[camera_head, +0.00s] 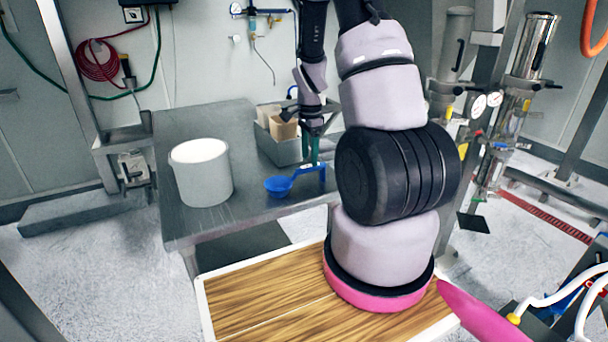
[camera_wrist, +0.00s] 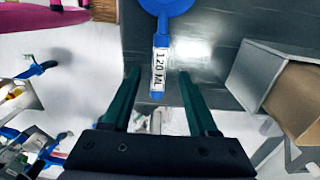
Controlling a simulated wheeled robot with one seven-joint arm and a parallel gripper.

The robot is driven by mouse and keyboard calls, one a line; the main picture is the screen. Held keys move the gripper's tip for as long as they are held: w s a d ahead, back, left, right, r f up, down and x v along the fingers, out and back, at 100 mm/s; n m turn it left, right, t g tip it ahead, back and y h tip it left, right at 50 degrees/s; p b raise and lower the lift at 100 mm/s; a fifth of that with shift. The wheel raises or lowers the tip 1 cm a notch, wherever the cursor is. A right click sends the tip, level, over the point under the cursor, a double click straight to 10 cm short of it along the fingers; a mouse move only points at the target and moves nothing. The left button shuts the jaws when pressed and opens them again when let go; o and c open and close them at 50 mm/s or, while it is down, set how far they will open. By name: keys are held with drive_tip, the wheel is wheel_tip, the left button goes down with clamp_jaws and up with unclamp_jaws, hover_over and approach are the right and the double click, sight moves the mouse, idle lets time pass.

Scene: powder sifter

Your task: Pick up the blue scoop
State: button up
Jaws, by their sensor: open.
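The blue scoop (camera_head: 278,187) lies on the grey metal table (camera_head: 215,232), right of the white tub. Its bowl is at the left and its handle extends right, under my gripper (camera_head: 313,152). In the wrist view, the scoop (camera_wrist: 165,6) shows its bowl at the top edge, partly cut off. Its handle, labelled "120 ML", points down between the green fingers of my gripper (camera_wrist: 158,76). The fingers are open, one on each side of the handle with a gap. I cannot tell how far above the table the fingertips are.
A white tub (camera_head: 203,178) stands at the table's left. A grey bin (camera_head: 283,153) holding cardboard containers (camera_head: 283,127) is close behind my gripper; the bin (camera_wrist: 262,68) is at the right in the wrist view. Steel pipework with gauges (camera_head: 487,101) stands at the right.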

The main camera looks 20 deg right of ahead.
sight(311, 171)
drive_tip(key=f, duration=0.7)
drive_tip(key=shift+d+f, duration=0.35)
drive_tip(key=shift+c, duration=0.3)
clamp_jaws()
